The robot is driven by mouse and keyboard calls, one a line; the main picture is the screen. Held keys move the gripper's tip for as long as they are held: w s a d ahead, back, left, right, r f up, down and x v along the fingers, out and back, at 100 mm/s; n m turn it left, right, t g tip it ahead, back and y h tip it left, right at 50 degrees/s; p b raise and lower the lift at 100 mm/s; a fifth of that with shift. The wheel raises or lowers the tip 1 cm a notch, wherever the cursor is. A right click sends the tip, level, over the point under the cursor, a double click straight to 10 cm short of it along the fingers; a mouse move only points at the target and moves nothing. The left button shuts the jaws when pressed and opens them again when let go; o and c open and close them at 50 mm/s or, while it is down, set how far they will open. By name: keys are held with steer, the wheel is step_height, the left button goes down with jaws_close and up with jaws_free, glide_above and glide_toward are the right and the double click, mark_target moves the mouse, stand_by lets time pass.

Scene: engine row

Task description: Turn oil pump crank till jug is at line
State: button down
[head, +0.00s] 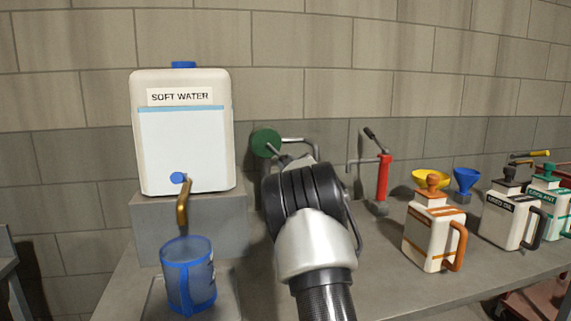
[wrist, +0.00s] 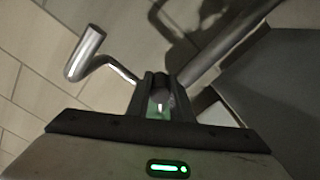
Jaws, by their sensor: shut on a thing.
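In the wrist view my gripper (wrist: 160,95) is shut on a small grey rounded piece, which looks like the grip of the pump crank (wrist: 161,98). A bent silver tube (wrist: 85,55) rises to its left. In the head view a green round pump part (head: 266,143) with a bent metal pipe (head: 300,141) shows just behind my arm. My arm hides my fingers, the crank and whatever stands below the pump. I cannot see a jug under this pump or its line.
A soft water tank (head: 182,130) with a brass tap stands left, above a blue jug (head: 188,275). To the right stand a red hand pump (head: 383,180), a white jug with orange trim (head: 430,235), a yellow funnel (head: 431,180), a blue funnel (head: 466,180) and more jugs (head: 507,215).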

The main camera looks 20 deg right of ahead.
steer(key=c, duration=1.6)
jaws_free()
steer(key=shift+o, duration=0.2)
steer(key=shift+s, duration=0.1)
steer(key=s+a, duration=0.3)
steer(key=s, duration=1.4)
steer(key=shift+a, duration=0.15)
steer(key=shift+r, duration=0.1)
steer(key=s+a+f+m+g+y, duration=0.1)
steer(key=s+a+f+g, duration=0.25)
steer(key=s+a, duration=0.65)
steer(key=s+a+f+m+g+y, duration=0.15)
steer(key=s+a+f+g, duration=0.35)
steer(key=s, duration=1)
steer(key=s+a+f+m+g+y, duration=0.1)
steer(key=s+a+m+g, duration=0.15)
steer(key=s+a, duration=0.85)
step_height(320, 180, up, 24)
steer(key=s+d+g+p, duration=0.1)
steer(key=p, duration=2.4)
steer(key=shift+s+d+r+n, duration=0.15)
steer(key=shift+s+n, duration=0.05)
steer(key=shift+n, duration=0.1)
